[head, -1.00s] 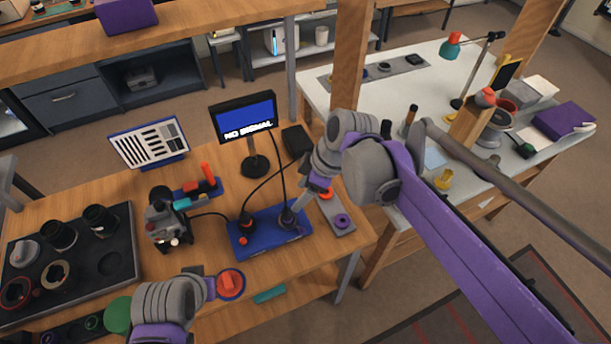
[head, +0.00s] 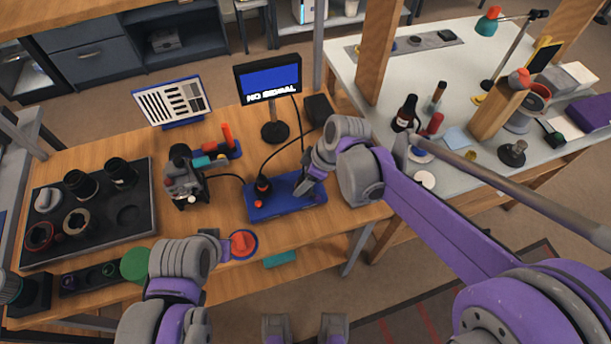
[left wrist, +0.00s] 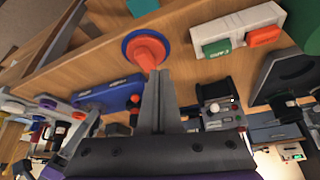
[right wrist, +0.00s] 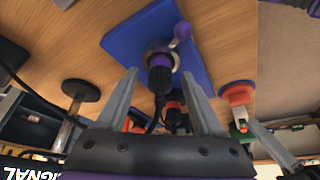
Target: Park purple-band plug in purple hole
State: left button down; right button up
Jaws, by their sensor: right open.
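The purple-band plug (right wrist: 160,77) is a black plug standing in a grey ring on the blue board (right wrist: 135,38). A small purple knob (right wrist: 181,31) sits beside that ring. My right gripper (right wrist: 163,88) is open, with one finger on each side of the plug and no visible grip on it. In the head view my right gripper (head: 311,187) is over the right part of the blue board (head: 258,210) and hides this plug. My left gripper (left wrist: 157,80) is shut beside an orange-red knob (left wrist: 147,52).
An orange-band plug (right wrist: 173,108) stands close by on the same board. A monitor (head: 268,78) reading NO SIGNAL stands behind the board, with cables between. A microscope-like device (head: 183,178) and a black lens tray (head: 140,235) are to the left. A white table (head: 385,75) is at right.

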jog(key=shift+c, duration=0.3)
grip_shut()
jog(key=c, duration=0.6)
grip_release()
grip_shut()
